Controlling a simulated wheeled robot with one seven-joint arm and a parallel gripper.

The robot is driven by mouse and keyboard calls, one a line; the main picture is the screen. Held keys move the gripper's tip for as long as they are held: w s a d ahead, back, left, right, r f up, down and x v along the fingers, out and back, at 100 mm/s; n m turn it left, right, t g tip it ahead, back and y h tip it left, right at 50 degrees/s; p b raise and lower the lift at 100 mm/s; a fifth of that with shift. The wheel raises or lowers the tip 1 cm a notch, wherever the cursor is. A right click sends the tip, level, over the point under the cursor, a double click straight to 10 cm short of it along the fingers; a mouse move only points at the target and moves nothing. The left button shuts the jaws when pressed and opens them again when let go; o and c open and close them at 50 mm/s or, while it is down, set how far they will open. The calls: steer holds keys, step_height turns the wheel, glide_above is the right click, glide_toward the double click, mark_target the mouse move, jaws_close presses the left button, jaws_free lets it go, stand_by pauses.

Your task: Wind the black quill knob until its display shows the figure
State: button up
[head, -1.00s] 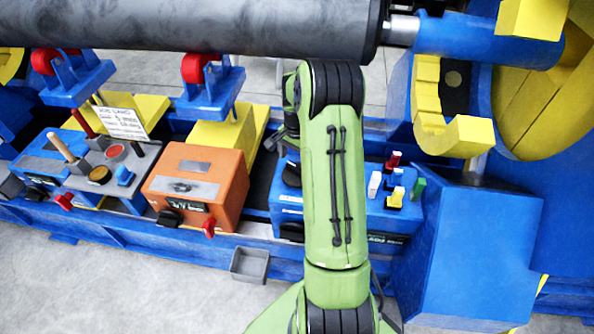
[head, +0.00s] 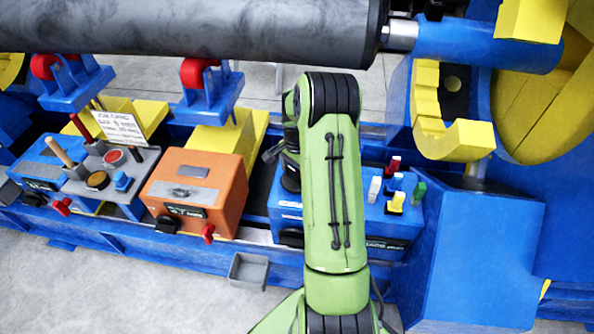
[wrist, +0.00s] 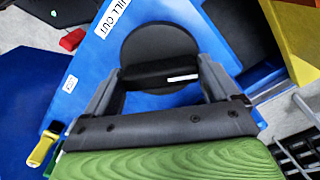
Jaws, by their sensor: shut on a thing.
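In the wrist view a round black knob (wrist: 162,52) with a raised grip bar and a white mark stands on a blue panel. My gripper (wrist: 160,82) is shut on the knob's bar, one dark finger at each end. In the head view the blue control box (head: 330,222) is partly hidden behind my green arm, as is most of my gripper. A dark display strip (head: 385,244) shows at the box's lower right, but its figure is too small to read.
Coloured switches (head: 396,190) stand on the box's right side. An orange box (head: 200,185) with a red knob (head: 208,234) is to the left, and a grey tray (head: 249,270) hangs below. A large dark roller (head: 190,28) crosses above.

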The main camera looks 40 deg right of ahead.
steer(key=shift+m, duration=1.1)
steer(key=o, duration=0.8)
step_height(320, 180, up, 16)
steer(key=p, duration=0.5)
steer(key=shift+f, duration=0.15)
